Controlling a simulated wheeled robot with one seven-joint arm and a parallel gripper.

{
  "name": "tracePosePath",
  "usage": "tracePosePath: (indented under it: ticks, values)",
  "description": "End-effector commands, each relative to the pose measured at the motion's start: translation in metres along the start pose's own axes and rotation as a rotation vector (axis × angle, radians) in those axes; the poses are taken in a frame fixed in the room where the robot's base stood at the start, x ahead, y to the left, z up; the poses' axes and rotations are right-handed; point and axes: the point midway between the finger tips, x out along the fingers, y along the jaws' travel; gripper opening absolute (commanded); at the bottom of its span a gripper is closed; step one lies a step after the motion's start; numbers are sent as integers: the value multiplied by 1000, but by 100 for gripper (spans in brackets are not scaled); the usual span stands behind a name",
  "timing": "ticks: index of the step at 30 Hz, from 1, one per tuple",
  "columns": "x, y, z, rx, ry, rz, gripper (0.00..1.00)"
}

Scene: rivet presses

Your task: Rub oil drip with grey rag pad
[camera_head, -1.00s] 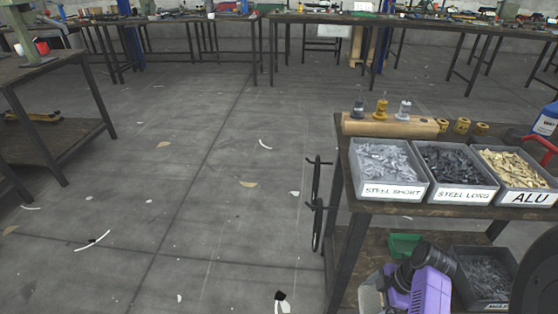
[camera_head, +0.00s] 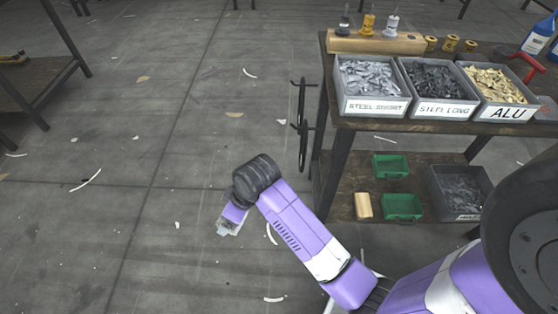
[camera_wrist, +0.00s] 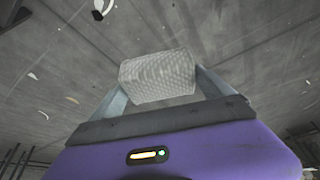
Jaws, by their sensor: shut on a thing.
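My gripper (camera_head: 229,228) hangs over the open floor, left of the parts table, at the end of my purple arm. In the wrist view, its two grey fingers are shut on a light grey, textured rag pad (camera_wrist: 158,77). The pad sits between the fingertips, clear of the floor as far as I can tell. In the head view the pad is small and hard to make out. I cannot pick out the oil drip with certainty; small light and dark marks are scattered on the floor.
The parts table (camera_head: 377,123) stands at the right with grey bins, including the steel short bin (camera_head: 373,105) and ALU bin (camera_head: 500,113). Its lower shelf holds green trays (camera_head: 402,207) and a wooden block (camera_head: 363,206). Another table (camera_head: 40,78) stands at the left. The floor between is open.

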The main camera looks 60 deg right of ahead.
Motion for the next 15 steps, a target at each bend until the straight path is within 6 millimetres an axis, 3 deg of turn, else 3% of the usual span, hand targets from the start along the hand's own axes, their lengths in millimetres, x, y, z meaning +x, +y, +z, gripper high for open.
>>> tracePosePath:
  ticks: [1,3,7,10,15]
  values:
    - [2,-14,-26,1,5,9,58]
    - [5,-31,-56,27,9,24,58]
    - [8,-57,-99,74,16,45,58]
    - [9,-67,-114,97,19,50,58]
    - [9,-70,-118,106,20,49,58]
